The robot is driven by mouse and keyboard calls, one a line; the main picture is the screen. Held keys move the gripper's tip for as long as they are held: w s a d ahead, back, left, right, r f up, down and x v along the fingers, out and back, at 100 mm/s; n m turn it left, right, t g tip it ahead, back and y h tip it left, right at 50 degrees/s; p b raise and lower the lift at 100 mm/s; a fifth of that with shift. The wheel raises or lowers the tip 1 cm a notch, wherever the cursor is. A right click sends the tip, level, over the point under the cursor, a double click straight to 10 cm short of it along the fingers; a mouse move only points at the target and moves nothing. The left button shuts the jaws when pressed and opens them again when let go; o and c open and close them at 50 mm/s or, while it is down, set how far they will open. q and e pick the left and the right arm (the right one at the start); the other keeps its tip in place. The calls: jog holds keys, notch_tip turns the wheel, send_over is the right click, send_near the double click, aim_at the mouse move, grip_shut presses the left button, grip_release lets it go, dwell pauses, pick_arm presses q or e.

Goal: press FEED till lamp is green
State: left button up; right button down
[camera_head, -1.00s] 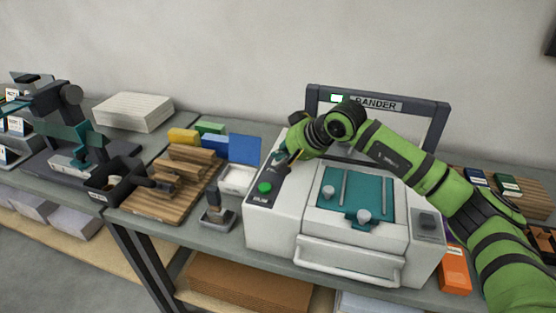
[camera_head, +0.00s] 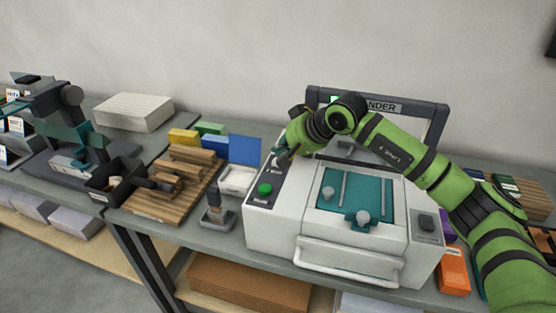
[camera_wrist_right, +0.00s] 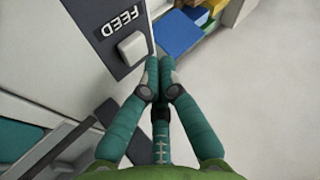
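The white binder machine (camera_head: 275,225) stands on the bench, with a dark control panel (camera_head: 262,200) along its left side. The FEED button (camera_wrist_right: 132,47) is a pale square beside its FEED label in the right wrist view. My right gripper (camera_wrist_right: 160,68) has its teal fingers together and empty, close beside the button; contact cannot be told. In the head view the right gripper (camera_head: 283,155) is over the panel's far end and hides part of it. The lamp (camera_head: 334,98) on the back frame shows a small green patch, mostly behind my arm. My left gripper is out of view.
A round green button (camera_head: 265,188) sits nearer on the same panel. A blue board (camera_head: 244,149), a white tray (camera_head: 236,180) and a stamp-like tool (camera_head: 217,216) stand left of the machine. Wooden blocks (camera_head: 186,166) lie farther left.

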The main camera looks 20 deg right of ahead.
jog(key=shift+r+p, duration=1)
jog(key=shift+r, duration=1.45)
jog(key=shift+f, duration=0.1)
